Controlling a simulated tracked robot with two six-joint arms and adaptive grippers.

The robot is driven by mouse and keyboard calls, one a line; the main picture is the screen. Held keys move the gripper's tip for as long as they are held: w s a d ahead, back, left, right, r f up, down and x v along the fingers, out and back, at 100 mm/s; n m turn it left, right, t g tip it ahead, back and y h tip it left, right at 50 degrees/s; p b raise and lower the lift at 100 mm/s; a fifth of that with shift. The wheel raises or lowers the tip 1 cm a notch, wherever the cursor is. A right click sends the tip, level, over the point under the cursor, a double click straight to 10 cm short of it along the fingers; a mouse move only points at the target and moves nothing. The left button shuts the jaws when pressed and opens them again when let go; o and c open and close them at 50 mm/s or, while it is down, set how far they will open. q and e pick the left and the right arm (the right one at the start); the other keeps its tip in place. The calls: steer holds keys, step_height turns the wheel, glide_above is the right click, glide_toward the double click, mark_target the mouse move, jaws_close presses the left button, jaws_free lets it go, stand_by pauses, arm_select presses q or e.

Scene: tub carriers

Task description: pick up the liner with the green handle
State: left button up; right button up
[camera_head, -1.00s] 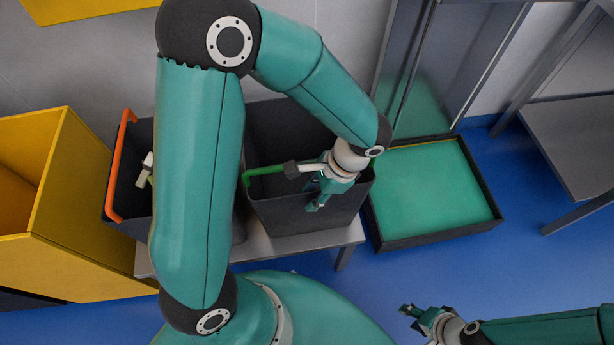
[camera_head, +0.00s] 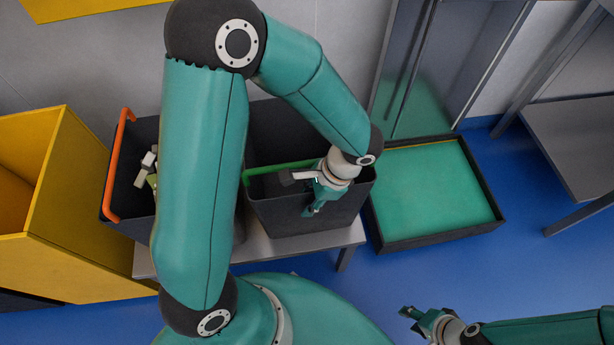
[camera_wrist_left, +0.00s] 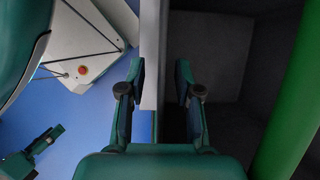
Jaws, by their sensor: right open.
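The liner (camera_head: 300,215) with the green handle (camera_head: 275,168) is a dark grey open tub on a grey bench. Its green handle runs across near its front rim and also shows along the right of the left wrist view (camera_wrist_left: 292,105). My left gripper (camera_head: 312,195) is at the liner's front rim, right of the handle's middle, and its arm hides part of the tub. In the left wrist view its fingers (camera_wrist_left: 160,90) are apart, with the liner's wall edge (camera_wrist_left: 150,50) between them. My right gripper (camera_head: 416,318) is open and empty, low over the floor.
A dark tub with an orange handle (camera_head: 118,165) stands left, holding pale items (camera_head: 147,172), partly behind my arm. A yellow bin (camera_head: 75,235) is further left. A shallow green-bottomed tray (camera_head: 430,190) lies right. The grey bench (camera_head: 290,243) carries the tubs; blue floor in front is open.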

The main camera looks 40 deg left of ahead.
arm_select(q)
jaws_close()
steer(key=shift+r, duration=0.2)
stand_by(0.5)
